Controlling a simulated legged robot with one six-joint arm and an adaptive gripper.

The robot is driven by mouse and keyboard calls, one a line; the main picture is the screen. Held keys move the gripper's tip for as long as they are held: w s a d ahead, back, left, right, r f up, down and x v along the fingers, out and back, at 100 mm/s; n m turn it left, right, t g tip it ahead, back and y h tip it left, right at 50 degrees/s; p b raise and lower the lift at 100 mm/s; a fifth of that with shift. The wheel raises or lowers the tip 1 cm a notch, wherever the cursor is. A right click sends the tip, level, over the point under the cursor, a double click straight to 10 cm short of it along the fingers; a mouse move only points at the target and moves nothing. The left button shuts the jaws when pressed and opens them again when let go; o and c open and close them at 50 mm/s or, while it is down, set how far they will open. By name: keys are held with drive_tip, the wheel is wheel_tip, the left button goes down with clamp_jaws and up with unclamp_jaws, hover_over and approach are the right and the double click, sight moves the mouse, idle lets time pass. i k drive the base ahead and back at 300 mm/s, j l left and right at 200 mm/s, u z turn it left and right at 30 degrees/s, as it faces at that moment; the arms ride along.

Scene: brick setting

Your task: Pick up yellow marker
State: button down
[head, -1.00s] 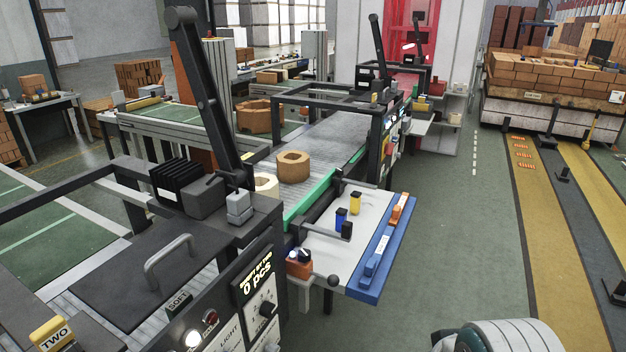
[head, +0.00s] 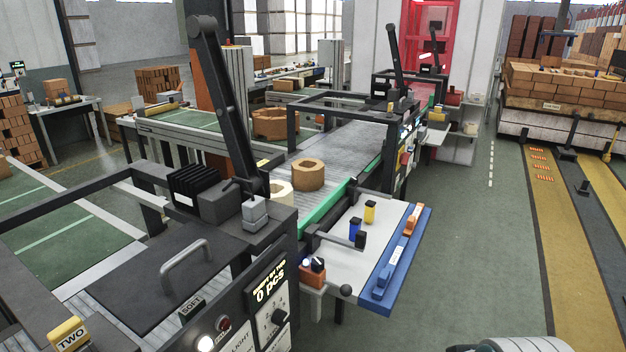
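The yellow marker (head: 369,212) is a small upright cylinder with a black cap. It stands on the white side table (head: 338,268) beside the conveyor, right of the picture's middle. A similar blue one (head: 355,230) stands just in front of it and to its left, with a small gap between them. My gripper is not in view. Only a rounded pale part of my own body or arm shows at the bottom edge, well to the right of the table.
A blue tray (head: 406,262) with an orange item (head: 413,222) lies along the table's right edge. An orange box (head: 313,277) sits at the near left corner. The green floor (head: 480,240) to the right is clear.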

sight(370, 205)
drive_tip(key=i+l+u, duration=0.15)
drive_tip(key=u, duration=0.9)
drive_tip(key=i+l+u, duration=0.25)
drive_tip(key=l, duration=0.15)
drive_tip(key=i+l+u, duration=0.1)
drive_tip(key=l+u, duration=0.15)
drive_tip(key=l, duration=0.2)
drive_tip(key=i+l+u, duration=0.1)
drive_tip(key=l+u, duration=0.15)
drive_tip(key=l, duration=0.2)
drive_tip(key=l+u, duration=0.2)
drive_tip(key=l, duration=0.3)
drive_tip(key=i+l, duration=0.1)
drive_tip(key=l, duration=1.15)
drive_tip(key=i+l+u, duration=0.15)
drive_tip(key=l, duration=1.1)
